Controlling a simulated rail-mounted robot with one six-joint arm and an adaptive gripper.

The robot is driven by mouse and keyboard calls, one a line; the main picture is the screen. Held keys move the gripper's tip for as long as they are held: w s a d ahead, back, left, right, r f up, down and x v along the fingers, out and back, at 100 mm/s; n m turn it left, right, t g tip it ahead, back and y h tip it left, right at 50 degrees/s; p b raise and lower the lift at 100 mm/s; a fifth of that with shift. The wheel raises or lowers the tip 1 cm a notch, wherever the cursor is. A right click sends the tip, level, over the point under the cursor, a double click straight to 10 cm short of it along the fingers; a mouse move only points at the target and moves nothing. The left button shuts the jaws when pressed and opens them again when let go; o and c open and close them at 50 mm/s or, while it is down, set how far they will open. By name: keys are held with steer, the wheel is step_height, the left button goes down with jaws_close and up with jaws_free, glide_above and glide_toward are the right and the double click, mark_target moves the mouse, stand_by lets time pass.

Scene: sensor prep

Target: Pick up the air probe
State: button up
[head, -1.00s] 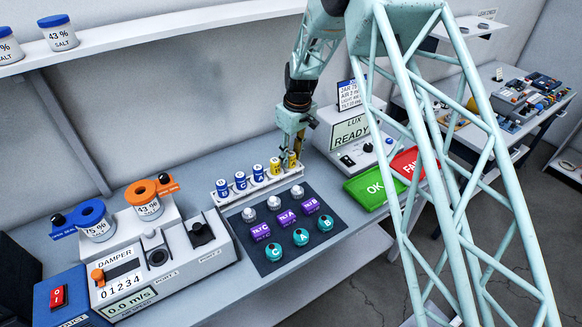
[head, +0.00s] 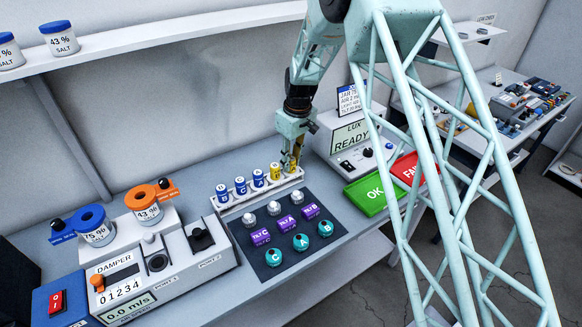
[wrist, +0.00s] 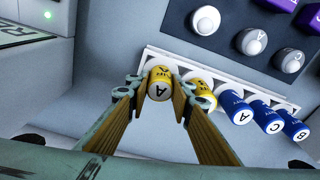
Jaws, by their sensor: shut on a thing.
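A row of small cylinders stands upright in a white rack (head: 235,206). My gripper (head: 291,160) is at the right end of this row. It is shut on the yellow cylinder (wrist: 158,88) marked A, with a finger on each side of it. The cylinder seems to be at its place in the rack; I cannot tell whether it is lifted. A second yellow cylinder (wrist: 201,83) is close beside the right finger, and blue cylinders (wrist: 236,106) follow along the row. I cannot read which piece is labelled as the air probe.
A dark mat (head: 273,267) in front of the rack holds grey knobs, purple blocks and teal discs. The damper station (head: 157,265) stands left. The LUX box (head: 347,140) and the green OK pad (head: 372,195) are right of the gripper.

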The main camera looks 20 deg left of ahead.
steer(key=shift+r, duration=0.15)
steer(key=shift+r, duration=4.85)
steer(key=shift+a+r, duration=0.1)
